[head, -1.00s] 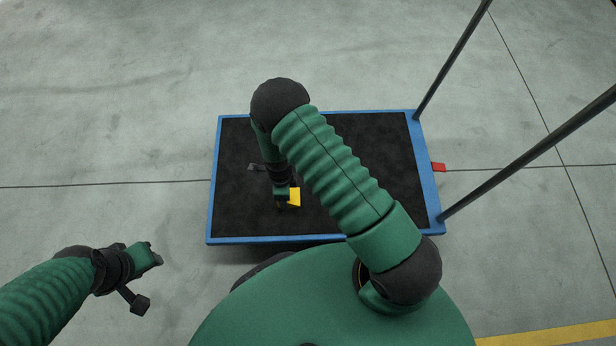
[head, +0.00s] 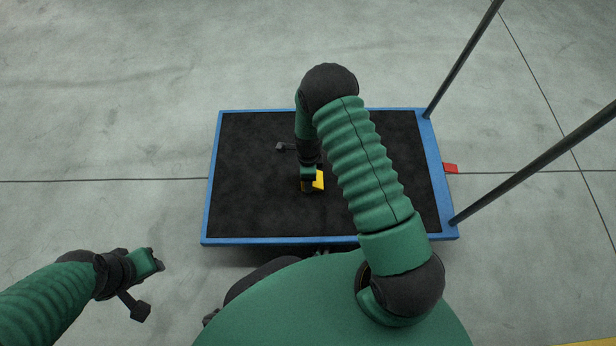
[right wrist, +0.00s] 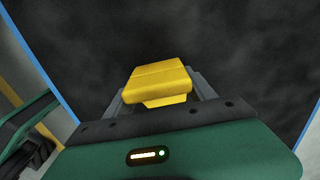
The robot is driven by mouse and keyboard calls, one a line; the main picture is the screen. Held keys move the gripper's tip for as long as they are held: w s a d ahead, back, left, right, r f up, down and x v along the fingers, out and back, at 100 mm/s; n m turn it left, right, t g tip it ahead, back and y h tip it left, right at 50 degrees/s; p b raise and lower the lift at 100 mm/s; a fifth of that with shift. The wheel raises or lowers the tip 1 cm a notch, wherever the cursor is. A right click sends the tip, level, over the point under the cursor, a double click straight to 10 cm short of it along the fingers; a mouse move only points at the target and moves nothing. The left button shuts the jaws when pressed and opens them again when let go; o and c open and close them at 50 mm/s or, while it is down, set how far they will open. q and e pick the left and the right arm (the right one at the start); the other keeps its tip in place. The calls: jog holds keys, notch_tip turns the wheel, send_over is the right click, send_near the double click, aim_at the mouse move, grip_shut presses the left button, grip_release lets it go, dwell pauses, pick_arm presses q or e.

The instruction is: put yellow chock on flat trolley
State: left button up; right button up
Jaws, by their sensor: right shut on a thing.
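The yellow chock (head: 316,181) is held by my right gripper (head: 312,180) over the middle of the flat trolley (head: 250,200). The trolley has a black deck and a blue rim. In the right wrist view the yellow chock (right wrist: 158,82) sits between the two grey fingers of my right gripper (right wrist: 158,95), with the black deck beneath it. I cannot tell whether the chock touches the deck. My left gripper (head: 158,260) is empty, off the trolley at the lower left; its finger gap is not clear.
Dark handle posts (head: 530,165) rise at the trolley's right end. A small red piece (head: 451,168) shows at its right edge. Most of the deck is bare, and open concrete floor (head: 100,100) surrounds the trolley.

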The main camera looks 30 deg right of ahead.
jog(key=o, duration=1.7)
jog(key=s+a+r+n+p, duration=0.1)
jog(key=a+r+n+p, duration=0.2)
jog(key=r, duration=0.6)
jog(key=s+r+n+t+p, duration=0.1)
jog(key=r+n+p, duration=0.1)
jog(key=r+n, duration=0.45)
jog(key=s+a+r+n+p, duration=0.1)
jog(key=a+r+n+p, duration=0.15)
jog(key=r, duration=0.75)
jog(key=s+a+r+n, duration=0.1)
jog(key=s+r+n, duration=0.1)
jog(key=s+n, duration=0.1)
jog(key=s+a+r+n+t, duration=0.1)
jog(key=s+r+n, duration=0.2)
jog(key=n, duration=0.2)
jog(key=s+a+r+n, duration=0.1)
jog(key=s+r+n, duration=0.2)
jog(key=n, duration=0.1)
jog(key=shift+r+t, duration=0.15)
jog(key=shift+t, duration=0.15)
